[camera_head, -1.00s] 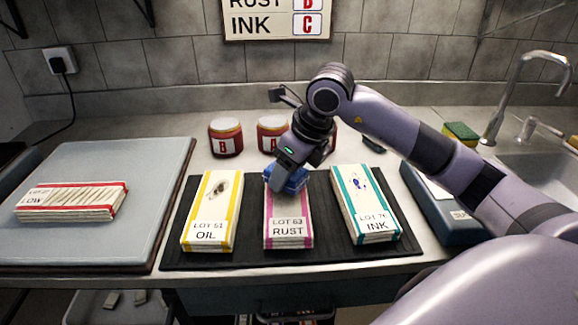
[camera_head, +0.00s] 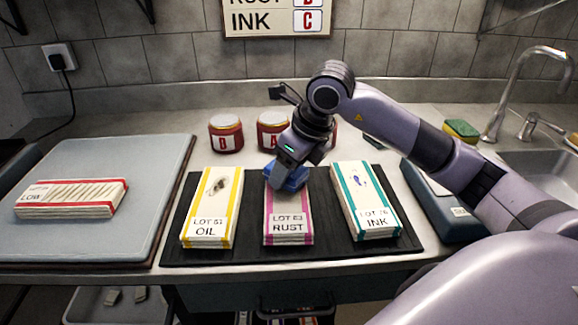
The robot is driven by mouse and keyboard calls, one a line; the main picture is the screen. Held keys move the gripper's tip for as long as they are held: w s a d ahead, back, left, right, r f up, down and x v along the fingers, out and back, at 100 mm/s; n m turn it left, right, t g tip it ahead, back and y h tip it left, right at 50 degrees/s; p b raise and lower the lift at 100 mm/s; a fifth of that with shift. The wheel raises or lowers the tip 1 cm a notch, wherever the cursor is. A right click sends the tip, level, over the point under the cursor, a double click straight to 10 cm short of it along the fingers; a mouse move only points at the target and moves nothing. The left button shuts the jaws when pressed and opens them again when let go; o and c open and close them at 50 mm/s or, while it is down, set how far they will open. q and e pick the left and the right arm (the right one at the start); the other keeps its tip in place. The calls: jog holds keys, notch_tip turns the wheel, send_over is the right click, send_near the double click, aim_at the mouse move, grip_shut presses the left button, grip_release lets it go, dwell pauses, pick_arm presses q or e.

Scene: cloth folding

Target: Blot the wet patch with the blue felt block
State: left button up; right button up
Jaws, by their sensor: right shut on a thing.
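The blue felt block (camera_head: 293,180) is held in my right gripper (camera_head: 284,170), which is shut on it. The block is at the far end of the folded cloth labelled LOT 63 RUST (camera_head: 288,215), white with magenta stripes. It looks to be on or just above the cloth; I cannot tell which. The gripper and block hide that end of the cloth, so no wet patch shows there. The OIL cloth (camera_head: 212,205) with yellow stripes has a dark stain. The INK cloth (camera_head: 364,205) with teal stripes has a small blue stain. My left gripper is not in view.
The cloths lie on a dark mat (camera_head: 330,253). Red jars, one marked B (camera_head: 226,134) and one marked A (camera_head: 272,131), stand behind. A grey board (camera_head: 95,220) holds a red-striped LOW cloth (camera_head: 70,198). A blue scale-like device (camera_head: 440,212), a sponge (camera_head: 461,131) and a sink are at right.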

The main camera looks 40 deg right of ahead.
jog(key=shift+s+f+b, duration=0.1)
jog(key=shift+f+b, duration=0.3)
jog(key=shift+f, duration=0.15)
dwell(1.2)
jog(key=shift+r+p, duration=2.6)
jog(key=shift+r, duration=1.1)
